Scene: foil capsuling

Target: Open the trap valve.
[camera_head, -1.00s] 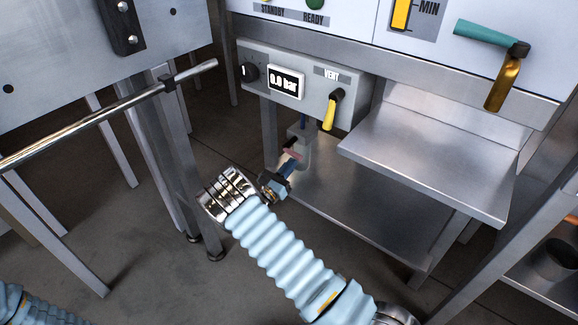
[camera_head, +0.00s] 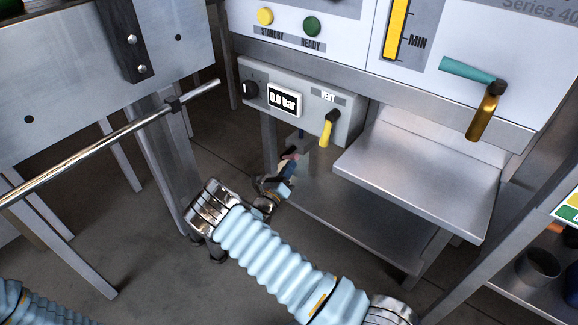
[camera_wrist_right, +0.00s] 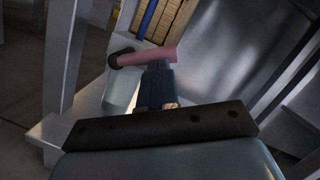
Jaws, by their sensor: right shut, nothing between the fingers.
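A trap with a pink lever handle (camera_head: 291,156) hangs under the grey gauge panel in the head view. In the right wrist view the pink handle (camera_wrist_right: 147,57) lies roughly crosswise, its dark pivot at the left end, beside a pale translucent bowl (camera_wrist_right: 122,88). My right gripper (camera_head: 288,175) is shut and empty, just below the handle. In the wrist view its dark fingers (camera_wrist_right: 156,82) point at the handle and overlap its lower edge; I cannot tell whether they touch. My left gripper is out of view; only its blue sleeve shows at lower left.
The gauge panel (camera_head: 354,128) reads 0.0 bar and carries a yellow VENT lever (camera_head: 328,128) hanging down. A steel shelf (camera_head: 410,180) juts out at right. A metal rod (camera_head: 110,140) and table legs stand at left. A lower shelf (camera_head: 350,220) lies beneath.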

